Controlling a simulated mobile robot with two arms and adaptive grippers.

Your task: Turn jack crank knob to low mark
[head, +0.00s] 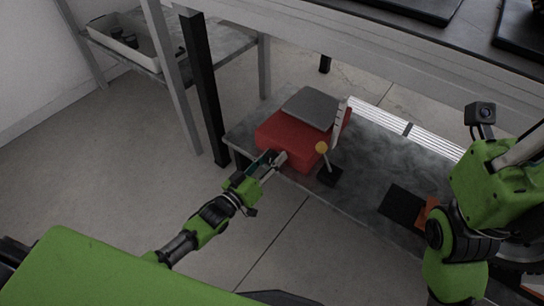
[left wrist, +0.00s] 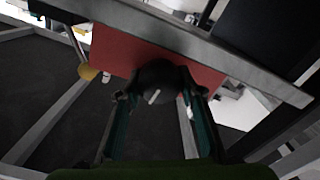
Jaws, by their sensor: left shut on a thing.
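The jack is a red box (head: 285,140) with a grey top plate (head: 311,106), standing on a grey lower shelf (head: 365,160). In the left wrist view its red face (left wrist: 118,52) carries a round black crank knob (left wrist: 160,75) with a short white pointer line. My left gripper (head: 274,159) reaches the front of the box and is shut on the knob, one finger on each side in the left wrist view (left wrist: 157,97). The knob is hidden in the head view. A white strip with dark marks (head: 339,122) stands beside the box. I cannot make out the low mark. My right gripper is not visible.
A yellow ball on a rod with a dark base (head: 321,147) stands right of the jack, close to the shelf's front edge. A black table leg (head: 205,90) rises left of the jack. A dark flat piece (head: 403,204) lies farther right. Floor in front is clear.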

